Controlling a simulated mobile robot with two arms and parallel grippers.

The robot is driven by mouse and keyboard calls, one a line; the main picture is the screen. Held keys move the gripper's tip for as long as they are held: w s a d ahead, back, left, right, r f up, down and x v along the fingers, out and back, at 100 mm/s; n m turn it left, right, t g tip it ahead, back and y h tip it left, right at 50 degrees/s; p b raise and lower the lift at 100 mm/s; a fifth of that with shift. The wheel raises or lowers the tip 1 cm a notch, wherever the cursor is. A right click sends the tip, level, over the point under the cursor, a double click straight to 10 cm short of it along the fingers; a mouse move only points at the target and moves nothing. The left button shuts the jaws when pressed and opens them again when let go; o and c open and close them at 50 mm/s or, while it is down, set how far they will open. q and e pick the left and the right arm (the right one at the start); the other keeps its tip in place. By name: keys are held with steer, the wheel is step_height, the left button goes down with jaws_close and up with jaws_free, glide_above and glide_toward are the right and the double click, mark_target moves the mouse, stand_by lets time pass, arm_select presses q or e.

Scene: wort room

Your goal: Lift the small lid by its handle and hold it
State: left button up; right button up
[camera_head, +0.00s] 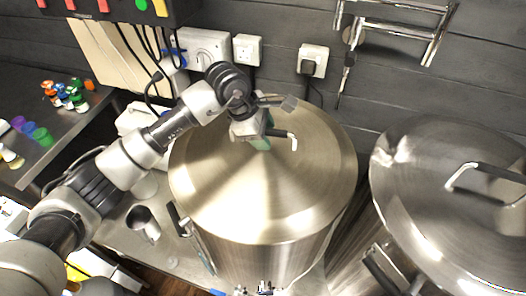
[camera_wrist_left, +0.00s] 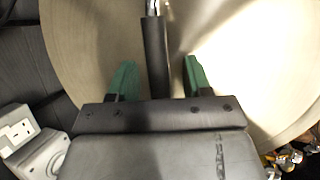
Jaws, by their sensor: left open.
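The lid (camera_head: 230,195) is a round, brushed-metal cover on the steel pot in the middle of the head view. It also fills much of the left wrist view (camera_wrist_left: 85,45). Its handle (camera_head: 284,135) is a bar with a bright bent end. In the left wrist view the handle (camera_wrist_left: 156,55) shows as a dark bar with a chrome end, running between the green fingers. My left gripper (camera_head: 262,140) is over the lid at the handle; in the wrist view its fingers (camera_wrist_left: 160,78) are apart on either side, with visible gaps. The lid sits on the pot. My right gripper is not visible.
A second steel pot with a lid (camera_head: 420,180) and handle stands at the right. Wall sockets (camera_head: 313,60) and a pipe rack (camera_head: 392,22) are behind. Several small coloured bottles (camera_head: 68,95) stand on a dark counter at the left.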

arm_select(q)
steer(key=shift+f, duration=0.1)
steer(key=shift+c, duration=0.3)
jaws_close()
stand_by(0.4)
